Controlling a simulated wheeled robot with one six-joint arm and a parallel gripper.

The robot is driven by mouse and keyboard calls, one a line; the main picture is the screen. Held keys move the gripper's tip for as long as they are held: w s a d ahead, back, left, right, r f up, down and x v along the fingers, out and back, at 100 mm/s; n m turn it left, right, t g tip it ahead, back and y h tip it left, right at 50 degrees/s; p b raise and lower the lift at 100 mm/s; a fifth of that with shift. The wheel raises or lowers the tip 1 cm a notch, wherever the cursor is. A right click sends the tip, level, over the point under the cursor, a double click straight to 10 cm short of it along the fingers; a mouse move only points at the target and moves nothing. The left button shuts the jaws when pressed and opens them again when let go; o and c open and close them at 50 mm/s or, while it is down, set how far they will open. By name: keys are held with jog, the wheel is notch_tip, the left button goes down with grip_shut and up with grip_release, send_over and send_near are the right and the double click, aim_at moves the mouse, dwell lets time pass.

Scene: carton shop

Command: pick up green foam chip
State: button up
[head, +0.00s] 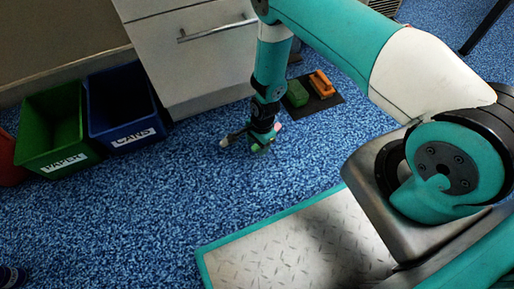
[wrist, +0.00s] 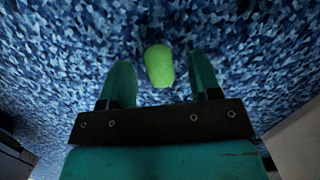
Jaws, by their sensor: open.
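The green foam chip (wrist: 159,66) is a small bright green rounded piece on the blue carpet. In the wrist view it lies between and slightly beyond the two fingers of my gripper (wrist: 161,78), nearly centred. The fingers are apart and I see no contact with the chip. In the head view my gripper (head: 259,142) is low over the carpet in front of the white cabinet. I cannot clearly tell the chip from the fingers there.
A white cabinet (head: 205,55) stands behind my gripper. A dark mat (head: 326,104) with a green block (head: 297,93) and an orange item (head: 321,84) lies to its right. A green paper bin (head: 60,163) and a blue cans bin (head: 130,138) stand left. Carpet in front is clear.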

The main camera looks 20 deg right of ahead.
jog(key=c, duration=1)
